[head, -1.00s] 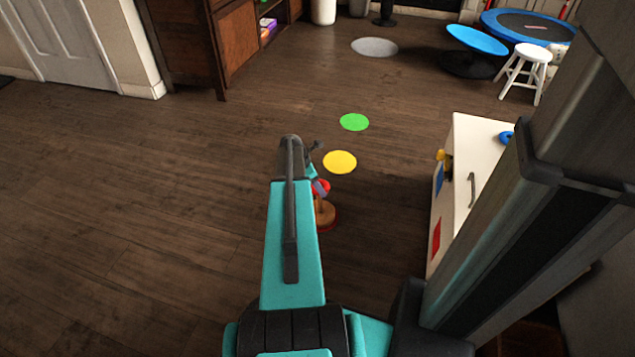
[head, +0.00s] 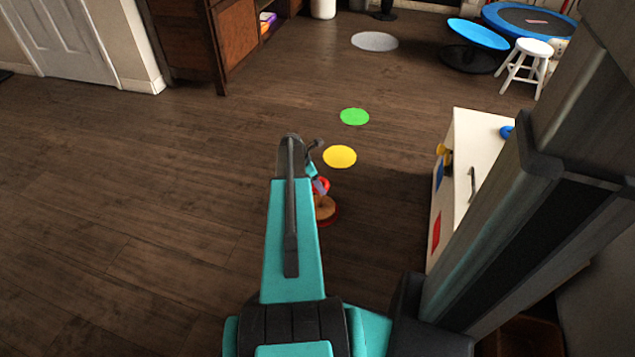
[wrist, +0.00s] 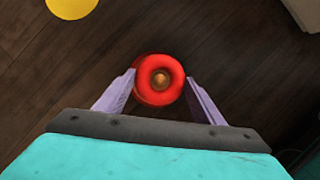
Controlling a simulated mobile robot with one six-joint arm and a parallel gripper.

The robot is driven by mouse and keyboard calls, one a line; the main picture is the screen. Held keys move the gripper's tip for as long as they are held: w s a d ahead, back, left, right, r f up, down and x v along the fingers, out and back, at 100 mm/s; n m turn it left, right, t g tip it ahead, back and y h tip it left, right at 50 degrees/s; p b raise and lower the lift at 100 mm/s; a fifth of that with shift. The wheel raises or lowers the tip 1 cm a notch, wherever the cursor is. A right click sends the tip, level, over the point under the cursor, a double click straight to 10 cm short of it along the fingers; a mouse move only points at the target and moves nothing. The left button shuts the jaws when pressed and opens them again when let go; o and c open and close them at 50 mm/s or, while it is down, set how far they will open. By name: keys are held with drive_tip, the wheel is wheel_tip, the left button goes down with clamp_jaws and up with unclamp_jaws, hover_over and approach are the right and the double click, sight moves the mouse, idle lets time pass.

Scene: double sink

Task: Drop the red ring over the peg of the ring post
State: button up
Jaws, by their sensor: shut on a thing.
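The red ring (wrist: 148,67) is between the two pale purple fingers of my gripper (wrist: 161,78), which are shut on its sides. A rounded brown peg tip (wrist: 161,79) shows through the ring's hole, near its centre. I cannot tell whether the tip is inside the hole or below it. In the head view, the red ring (head: 323,184) is at my gripper (head: 318,187), just above the ring post's round brown base (head: 326,208), which stands on the floor. My arm hides the left part of the post.
A yellow disc (head: 340,156) and a green disc (head: 354,117) lie on the wooden floor beyond the post. A white cabinet (head: 485,150) with a handle stands to the right, with a blue ring (head: 507,132) on top. Floor to the left is clear.

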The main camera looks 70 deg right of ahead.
drive_tip(key=o, duration=1.1)
drive_tip(key=shift+r, duration=0.1)
drive_tip(key=shift+p+v, duration=2.45)
drive_tip(key=shift+v, duration=4.4)
drive_tip(key=shift+w, duration=0.15)
